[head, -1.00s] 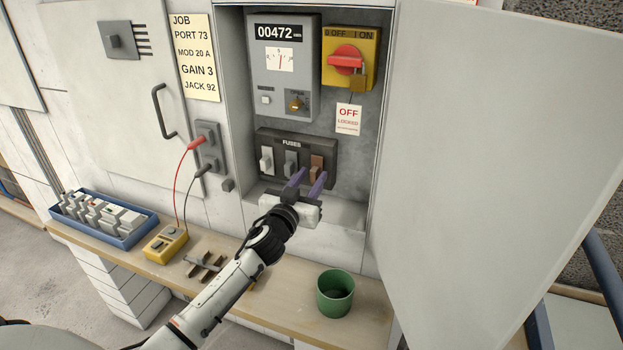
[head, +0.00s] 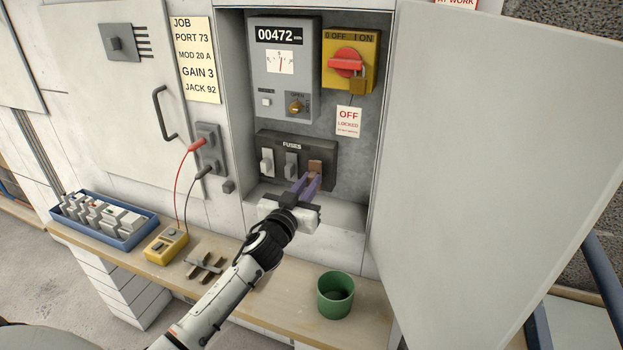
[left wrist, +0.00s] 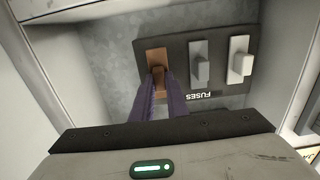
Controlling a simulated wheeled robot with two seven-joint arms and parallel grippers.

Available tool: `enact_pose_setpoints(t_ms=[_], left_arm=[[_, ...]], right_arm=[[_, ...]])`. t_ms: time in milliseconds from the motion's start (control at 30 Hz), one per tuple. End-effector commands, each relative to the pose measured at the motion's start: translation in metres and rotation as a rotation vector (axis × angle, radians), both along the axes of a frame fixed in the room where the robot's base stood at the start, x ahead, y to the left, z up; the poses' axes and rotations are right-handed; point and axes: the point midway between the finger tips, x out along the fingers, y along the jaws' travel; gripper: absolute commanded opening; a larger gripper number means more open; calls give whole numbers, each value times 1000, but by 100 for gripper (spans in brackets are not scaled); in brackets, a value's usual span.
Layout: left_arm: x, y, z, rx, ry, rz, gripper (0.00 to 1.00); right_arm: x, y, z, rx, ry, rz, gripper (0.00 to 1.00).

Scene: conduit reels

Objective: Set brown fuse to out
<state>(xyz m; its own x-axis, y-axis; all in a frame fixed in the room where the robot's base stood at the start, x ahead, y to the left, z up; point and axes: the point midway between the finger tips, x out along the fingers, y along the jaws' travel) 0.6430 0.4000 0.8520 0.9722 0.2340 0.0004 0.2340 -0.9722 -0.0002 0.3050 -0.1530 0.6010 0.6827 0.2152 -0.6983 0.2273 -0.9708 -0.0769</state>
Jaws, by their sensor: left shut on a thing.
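The brown fuse (head: 315,167) sits in the rightmost slot of the dark fuse block (head: 277,145), beside a grey fuse (head: 291,164) and a white fuse (head: 267,161). My left gripper (head: 309,182) has its purple fingers shut on the brown fuse's handle. In the left wrist view the brown fuse (left wrist: 157,57) shows at the left of the block, with its handle between the fingertips (left wrist: 160,80). The fuse still appears seated in the block. My right gripper is not in view.
A grey meter (head: 284,80) and a yellow-red switch with a padlock (head: 349,62) are above the fuses. The open cabinet door (head: 490,150) stands at the right. A green cup (head: 335,295), yellow tester (head: 166,245) and blue tray (head: 110,235) stand on the shelf.

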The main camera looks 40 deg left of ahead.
Motion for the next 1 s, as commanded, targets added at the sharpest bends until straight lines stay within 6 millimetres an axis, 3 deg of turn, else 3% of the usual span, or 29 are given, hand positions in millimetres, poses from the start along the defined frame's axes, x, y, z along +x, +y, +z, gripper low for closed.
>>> enact_pose_setpoints(t_ms=[300, 333, 433, 767, 1000], left_arm=[[-6, -2, -1, 0, 1, -1, 0], [-6, -2, -1, 0, 1, -1, 18], [-6, -2, -1, 0, 1, -1, 33], [-9, -2, -1, 0, 1, -1, 33], [-46, -11, -2, -3, 3, -1, 33]], right_arm=[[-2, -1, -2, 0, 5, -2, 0], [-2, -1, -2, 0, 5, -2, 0], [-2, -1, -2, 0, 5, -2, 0], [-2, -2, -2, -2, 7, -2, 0], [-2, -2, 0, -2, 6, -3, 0]])
